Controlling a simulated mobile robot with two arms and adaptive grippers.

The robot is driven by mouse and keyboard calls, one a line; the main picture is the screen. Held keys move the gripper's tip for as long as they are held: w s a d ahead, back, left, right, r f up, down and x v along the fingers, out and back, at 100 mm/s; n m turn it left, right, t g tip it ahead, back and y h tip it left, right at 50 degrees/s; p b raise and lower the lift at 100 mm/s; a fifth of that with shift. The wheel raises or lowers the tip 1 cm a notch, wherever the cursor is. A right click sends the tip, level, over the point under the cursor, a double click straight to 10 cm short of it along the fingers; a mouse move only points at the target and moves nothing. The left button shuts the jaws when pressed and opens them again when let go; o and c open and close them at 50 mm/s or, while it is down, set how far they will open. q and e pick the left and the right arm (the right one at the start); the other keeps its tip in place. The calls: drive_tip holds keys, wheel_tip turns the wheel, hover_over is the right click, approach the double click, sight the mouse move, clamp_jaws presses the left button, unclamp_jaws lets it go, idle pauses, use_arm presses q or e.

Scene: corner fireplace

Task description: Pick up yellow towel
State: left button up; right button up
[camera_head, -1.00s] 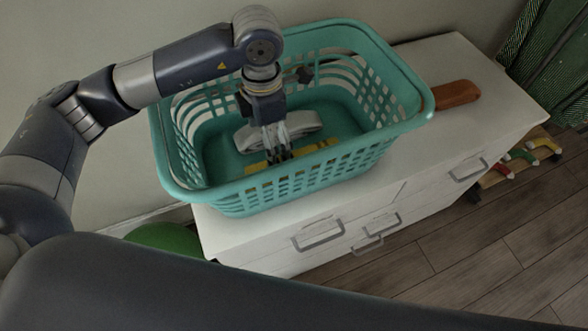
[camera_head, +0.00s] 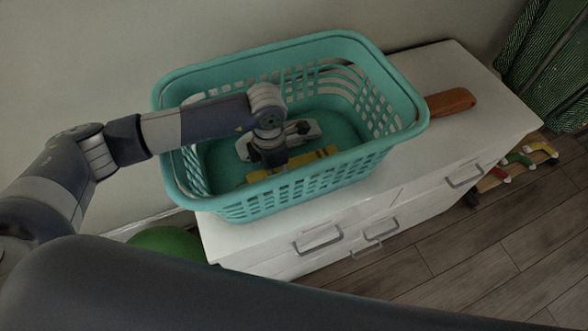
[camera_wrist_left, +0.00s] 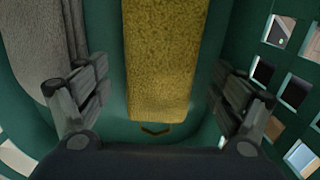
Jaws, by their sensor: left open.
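The yellow towel (camera_wrist_left: 165,60) is a folded strip lying on the floor of the teal basket (camera_head: 262,65). In the head view the towel (camera_head: 318,157) is partly hidden behind my left wrist and the basket's front wall. My left gripper (camera_wrist_left: 163,105) is open inside the basket, one finger on each side of the towel's near end. In the wrist view both fingers look apart from the towel. In the head view the fingers are hidden behind the wrist. My right gripper does not show.
A grey-white cloth (camera_wrist_left: 35,50) lies left of the towel in the basket. The basket stands on a white drawer cabinet (camera_head: 480,85). A brown handle-like object (camera_head: 452,103) lies right of the basket. A green ball (camera_head: 170,242) is below left.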

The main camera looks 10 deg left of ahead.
use_arm(q)
drive_tip(key=c, duration=1.3)
drive_tip(key=shift+r, duration=0.1)
